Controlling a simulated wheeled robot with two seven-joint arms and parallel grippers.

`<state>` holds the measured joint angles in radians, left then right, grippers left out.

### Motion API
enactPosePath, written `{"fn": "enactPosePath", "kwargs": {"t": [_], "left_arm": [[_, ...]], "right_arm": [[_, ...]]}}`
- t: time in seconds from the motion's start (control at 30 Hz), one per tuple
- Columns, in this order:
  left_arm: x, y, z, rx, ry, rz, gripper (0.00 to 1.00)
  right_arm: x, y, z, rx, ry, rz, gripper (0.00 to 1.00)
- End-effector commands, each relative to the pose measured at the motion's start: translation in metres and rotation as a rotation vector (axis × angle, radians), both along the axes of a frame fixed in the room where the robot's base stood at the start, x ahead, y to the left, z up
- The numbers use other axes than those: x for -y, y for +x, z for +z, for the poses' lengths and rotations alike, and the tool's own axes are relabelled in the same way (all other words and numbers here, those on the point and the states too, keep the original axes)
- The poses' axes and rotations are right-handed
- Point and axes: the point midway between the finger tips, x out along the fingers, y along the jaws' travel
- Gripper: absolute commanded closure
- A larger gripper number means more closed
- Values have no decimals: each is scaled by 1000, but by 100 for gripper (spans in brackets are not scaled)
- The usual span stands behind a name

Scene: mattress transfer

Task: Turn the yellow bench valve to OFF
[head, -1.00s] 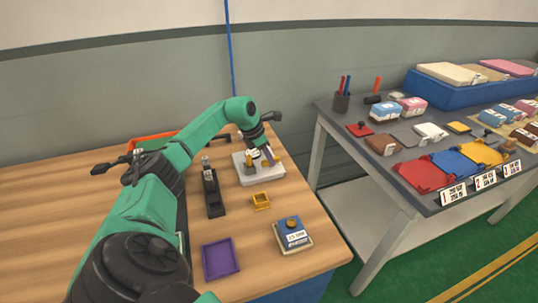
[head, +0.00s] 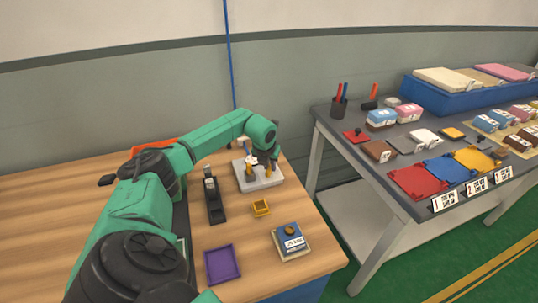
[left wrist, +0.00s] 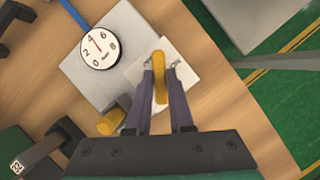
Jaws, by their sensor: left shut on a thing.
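The yellow bench valve stands on a pale grey block (head: 270,182) near the back right of the wooden bench. Its yellow handle (left wrist: 160,78) shows in the left wrist view between the fingertips of my left gripper (left wrist: 161,66). The gripper is shut on this handle, one finger on each side. In the head view my left gripper (head: 261,160) reaches down over the block, and my green wrist hides part of the valve. A round white gauge (left wrist: 100,47) with a red needle sits beside the handle. I cannot read an OFF mark. My right gripper is not in view.
A second yellow part (left wrist: 115,115) is close to my left finger. A grey table (head: 436,203) stands to the right.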

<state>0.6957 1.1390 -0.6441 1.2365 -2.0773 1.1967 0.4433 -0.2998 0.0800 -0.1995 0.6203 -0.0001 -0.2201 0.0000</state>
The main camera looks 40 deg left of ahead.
Motion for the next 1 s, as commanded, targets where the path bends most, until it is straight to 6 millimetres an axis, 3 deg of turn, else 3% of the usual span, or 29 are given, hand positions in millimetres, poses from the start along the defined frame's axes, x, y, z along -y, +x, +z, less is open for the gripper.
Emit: {"fn": "enactPosePath", "kwargs": {"t": [0.5,1.0], "left_arm": [[2,4,2,9,-1,452,100],[2,5,3,9,-2,634,100]], "right_arm": [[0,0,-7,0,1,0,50],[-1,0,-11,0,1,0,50]]}}
